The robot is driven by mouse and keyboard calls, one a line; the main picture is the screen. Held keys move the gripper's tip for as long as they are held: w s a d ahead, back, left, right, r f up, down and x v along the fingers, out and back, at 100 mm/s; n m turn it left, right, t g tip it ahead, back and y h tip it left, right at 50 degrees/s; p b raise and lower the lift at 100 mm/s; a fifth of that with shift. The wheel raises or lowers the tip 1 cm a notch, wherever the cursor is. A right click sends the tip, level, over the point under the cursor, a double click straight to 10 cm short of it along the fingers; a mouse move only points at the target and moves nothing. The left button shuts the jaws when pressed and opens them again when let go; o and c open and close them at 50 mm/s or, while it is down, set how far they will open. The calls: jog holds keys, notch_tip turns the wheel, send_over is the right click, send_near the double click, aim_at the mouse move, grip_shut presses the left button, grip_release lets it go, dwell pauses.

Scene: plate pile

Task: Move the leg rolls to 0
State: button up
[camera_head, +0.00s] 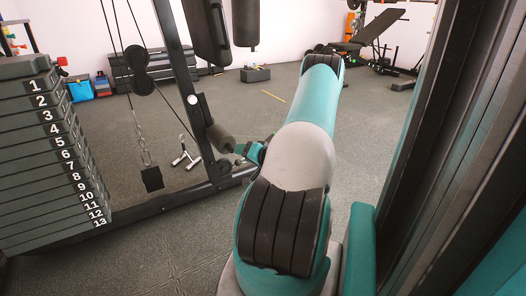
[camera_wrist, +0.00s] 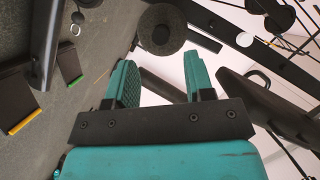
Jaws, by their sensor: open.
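A dark grey foam leg roll (camera_head: 222,138) sits low on the black machine frame in the head view, left of my arm. Its round end (camera_wrist: 162,28) shows at the top of the wrist view, just beyond the fingertips and roughly between them. My gripper (camera_wrist: 160,62) has two teal fingers spread apart with nothing between them. In the head view my gripper (camera_head: 246,150) is small and partly hidden by my arm, close to the right of the roll. I cannot tell whether a finger touches the roll. No mark "0" is visible.
A weight stack (camera_head: 45,150) numbered from 1 upward stands at the left. The machine's upright post (camera_head: 180,70) and base beam (camera_head: 160,207) are close to the roll. A black block (camera_head: 152,178) hangs on a chain. Grey floor (camera_head: 385,130) is open behind my arm.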

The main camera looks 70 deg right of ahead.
jog(key=p+v, duration=0.3)
jog(key=v, duration=0.6)
jog(key=shift+s, duration=0.3)
jog(key=shift+a+r, duration=0.1)
jog(key=shift+a, duration=0.05)
